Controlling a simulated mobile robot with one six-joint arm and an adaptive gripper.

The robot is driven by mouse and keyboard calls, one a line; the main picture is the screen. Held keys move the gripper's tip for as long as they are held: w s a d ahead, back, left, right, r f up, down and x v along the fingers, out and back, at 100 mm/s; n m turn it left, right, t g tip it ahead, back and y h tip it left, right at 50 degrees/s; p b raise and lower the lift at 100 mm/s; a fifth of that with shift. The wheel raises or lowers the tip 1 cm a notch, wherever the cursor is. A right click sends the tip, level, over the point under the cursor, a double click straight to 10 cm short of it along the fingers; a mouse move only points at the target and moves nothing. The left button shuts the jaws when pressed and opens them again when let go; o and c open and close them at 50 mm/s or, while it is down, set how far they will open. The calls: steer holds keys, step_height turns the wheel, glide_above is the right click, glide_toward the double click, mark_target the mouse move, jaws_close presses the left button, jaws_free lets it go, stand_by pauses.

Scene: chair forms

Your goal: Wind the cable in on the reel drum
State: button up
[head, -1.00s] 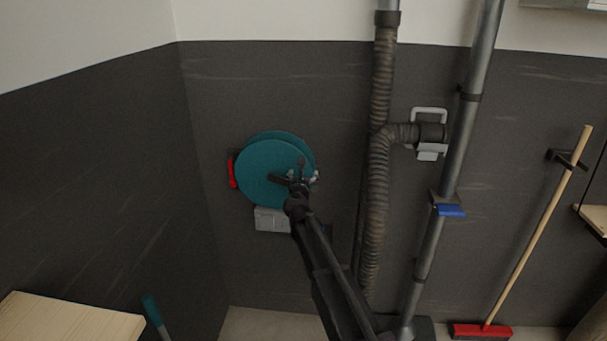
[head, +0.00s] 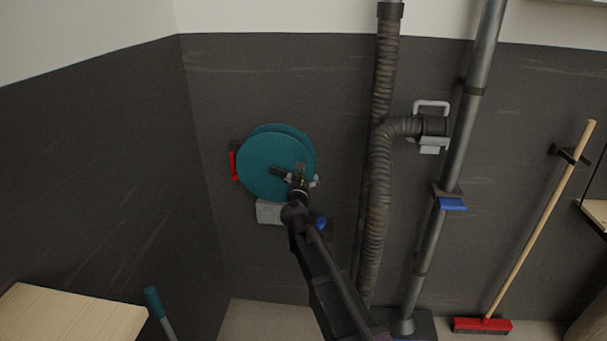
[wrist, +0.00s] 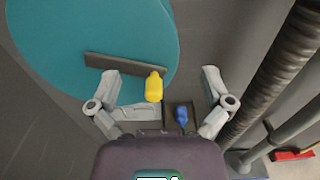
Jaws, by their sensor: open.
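The teal reel drum (head: 262,155) hangs on the dark wall and fills the upper left of the wrist view (wrist: 60,35). A dark crank bar (wrist: 112,66) lies across its face, with a yellow handle (wrist: 154,87) at the bar's right end. My gripper (wrist: 160,74) is open, one finger on each side of the yellow handle, with visible gaps on both sides. In the head view my gripper (head: 298,177) is in front of the drum's lower right and hides part of the crank. I cannot make out the cable.
A blue knob (wrist: 181,115) on a dark plate is just below right of the handle. A grey box (head: 269,211) is under the drum and a red part (head: 234,166) at its left. A ribbed hose (head: 379,190) and metal pipe (head: 450,160) stand to the right.

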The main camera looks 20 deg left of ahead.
steer(key=shift+v, duration=1.6)
steer(key=d+f+m+g+h+p, duration=0.1)
steer(key=d+f+m+g+h, duration=0.15)
steer(key=d+m, duration=0.75)
steer(key=d+f+m+g+h+p, duration=0.1)
steer(key=d+f+m+g+h, duration=0.25)
steer(key=d, duration=1.05)
steer(key=d+f+m+g+h+p, duration=0.15)
steer(key=d+m+h, duration=0.25)
steer(key=d+m, duration=0.65)
steer(key=s+d+f+m+g+y+p, duration=0.1)
steer(key=s+d+f+m+g+y, duration=0.1)
steer(key=s+d+m+g, duration=0.3)
steer(key=s+d+f+m+g+y+p, duration=0.2)
steer(key=s+d+m+g, duration=0.3)
steer(key=s+d+m, duration=0.5)
steer(key=s+y, duration=0.1)
steer(key=s, duration=0.3)
steer(key=shift+s+d+f, duration=0.15)
steer(key=shift+d+f, duration=0.1)
steer(key=shift+d, duration=0.05)
